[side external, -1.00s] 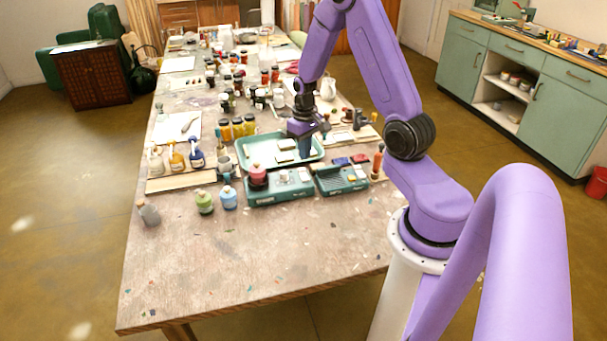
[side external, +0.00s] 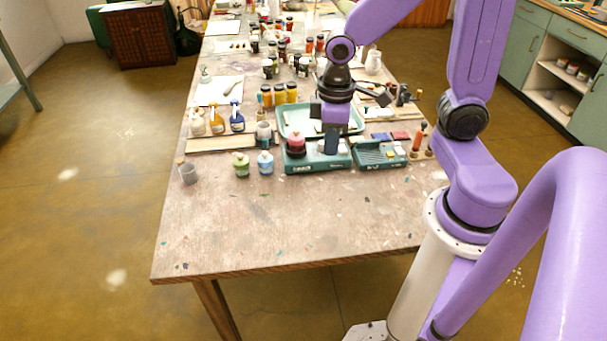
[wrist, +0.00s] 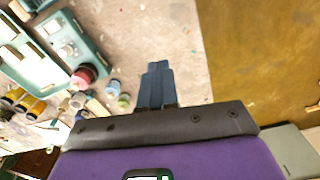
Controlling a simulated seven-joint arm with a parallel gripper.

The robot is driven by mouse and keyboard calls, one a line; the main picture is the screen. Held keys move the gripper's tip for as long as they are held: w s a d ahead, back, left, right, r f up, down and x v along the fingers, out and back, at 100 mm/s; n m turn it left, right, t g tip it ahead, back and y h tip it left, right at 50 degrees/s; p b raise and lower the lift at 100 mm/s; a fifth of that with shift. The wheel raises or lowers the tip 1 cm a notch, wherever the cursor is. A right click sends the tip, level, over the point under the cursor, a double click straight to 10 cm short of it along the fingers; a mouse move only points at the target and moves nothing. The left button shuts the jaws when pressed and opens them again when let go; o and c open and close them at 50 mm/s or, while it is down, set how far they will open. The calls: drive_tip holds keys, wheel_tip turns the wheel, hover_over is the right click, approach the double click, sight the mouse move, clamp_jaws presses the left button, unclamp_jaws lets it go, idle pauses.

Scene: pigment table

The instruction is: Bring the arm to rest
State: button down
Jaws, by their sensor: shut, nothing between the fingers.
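My gripper (side external: 331,147) hangs pointing down over the near part of the cluttered table, in front of the teal trays in the side view. Its blue fingers are together with nothing between them, as the wrist view (wrist: 157,68) also shows. The fingers look to be above the table, but the exact height is hard to tell. In the side view they hide part of the teal tray (side external: 300,167) behind them. The table (side external: 290,225) has a bare, paint-flecked surface at its near end.
A jar with a pink top (side external: 296,143), a green bottle (side external: 242,164) and a blue bottle (side external: 265,163) stand near the gripper. A grey corked bottle (side external: 188,173) stands near the left edge. A ridged teal tray (side external: 380,155) lies to the right. The near table end is clear.

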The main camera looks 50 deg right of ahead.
drive_tip(key=s+a+r+n, duration=0.1)
drive_tip(key=s+r+n, duration=0.1)
drive_tip(key=s, duration=0.4)
drive_tip(key=s+a+r+n, duration=0.1)
drive_tip(key=s+a+n, duration=0.1)
drive_tip(key=s, duration=0.5)
drive_tip(key=shift+r+n, duration=0.35)
drive_tip(key=shift+n, duration=0.55)
